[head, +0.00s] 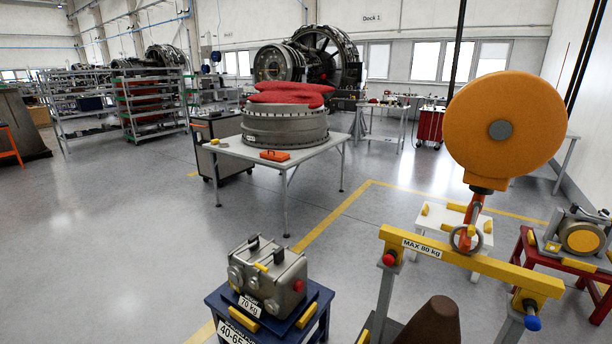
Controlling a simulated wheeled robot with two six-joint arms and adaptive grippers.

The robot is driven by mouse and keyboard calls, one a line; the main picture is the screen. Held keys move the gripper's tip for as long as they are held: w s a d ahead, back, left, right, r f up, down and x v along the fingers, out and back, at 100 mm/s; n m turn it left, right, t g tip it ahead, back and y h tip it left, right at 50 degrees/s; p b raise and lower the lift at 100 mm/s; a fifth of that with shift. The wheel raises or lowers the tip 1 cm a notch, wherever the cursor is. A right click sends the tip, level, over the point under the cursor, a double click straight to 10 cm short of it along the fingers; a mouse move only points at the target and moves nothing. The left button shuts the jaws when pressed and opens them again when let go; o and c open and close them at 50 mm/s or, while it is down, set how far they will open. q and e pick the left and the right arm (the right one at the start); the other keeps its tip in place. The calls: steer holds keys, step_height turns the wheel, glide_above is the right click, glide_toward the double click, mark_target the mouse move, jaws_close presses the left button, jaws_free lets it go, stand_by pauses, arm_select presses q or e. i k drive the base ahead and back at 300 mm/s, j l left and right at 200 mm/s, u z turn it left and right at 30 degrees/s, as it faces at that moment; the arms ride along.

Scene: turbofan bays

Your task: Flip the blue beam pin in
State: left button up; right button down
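The blue beam pin (532,322) is at the right end of the yellow beam (470,264), which is marked "MAX 80 kg". Its rounded blue head hangs below the beam's end, close to a grey leg. I cannot tell from this view how far the pin sits in the beam. A red pin (388,259) shows at the beam's left end. Neither of my grippers is in view.
A large orange hoist (506,130) hangs above the beam, its red hook (470,222) at the beam's ring. A grey 70 kg unit (268,280) sits on a blue stand at left. A red stand (590,265) bears another unit at right. Open floor lies left.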

mark_target(532, 323)
steer(key=z, duration=1.6)
